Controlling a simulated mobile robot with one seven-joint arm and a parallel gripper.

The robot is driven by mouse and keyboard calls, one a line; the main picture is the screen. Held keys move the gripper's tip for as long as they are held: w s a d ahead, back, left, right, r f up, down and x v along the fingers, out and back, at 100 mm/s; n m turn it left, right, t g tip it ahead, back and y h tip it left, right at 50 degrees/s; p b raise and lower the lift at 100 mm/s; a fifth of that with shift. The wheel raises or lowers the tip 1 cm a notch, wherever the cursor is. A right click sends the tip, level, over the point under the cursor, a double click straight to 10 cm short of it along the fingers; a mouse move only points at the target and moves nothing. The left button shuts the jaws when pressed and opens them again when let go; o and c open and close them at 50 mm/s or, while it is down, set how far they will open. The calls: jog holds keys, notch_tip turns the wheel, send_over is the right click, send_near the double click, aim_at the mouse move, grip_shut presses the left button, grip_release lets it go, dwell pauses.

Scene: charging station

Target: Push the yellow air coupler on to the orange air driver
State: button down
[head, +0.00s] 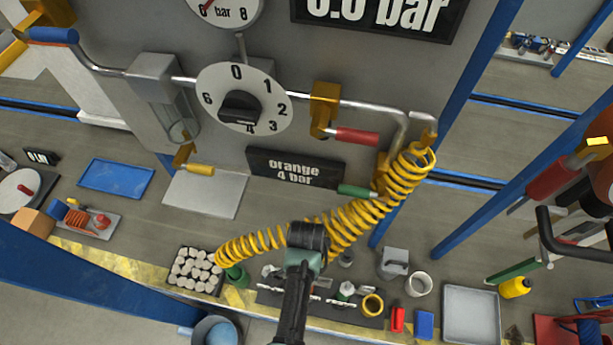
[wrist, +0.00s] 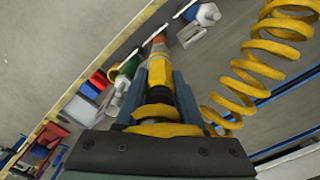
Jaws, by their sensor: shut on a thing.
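In the wrist view, the yellow coupler (wrist: 158,75) stands between the two dark fingers of my gripper (wrist: 160,80), which is shut on it. An orange-red piece (wrist: 159,41) shows just beyond the coupler's far end, in line with it. I cannot tell whether this is the orange air driver, or whether it touches the coupler. In the head view, my gripper's fingers and the coupler are hidden behind my wrist, over the bench's tool row. The coiled yellow hose (head: 355,222) runs down from the pipe outlet and passes behind my wrist.
The dial (head: 245,97) sits on the panel above a sign reading "orange 4 bar" (head: 295,167). A box of pale round pieces (head: 196,271) and a green tool (head: 237,275) stand left. A yellow ring (head: 372,304), a white cup (head: 418,284) and a grey tray (head: 471,315) lie right.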

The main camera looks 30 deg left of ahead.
jog(key=shift+f+b, duration=0.9)
jog(key=shift+f, duration=0.3)
jog(key=shift+c, duration=2.2)
grip_release()
notch_tip(320, 180, up, 13)
jog(key=shift+f+b, duration=0.1)
jog(key=shift+b, duration=0.3)
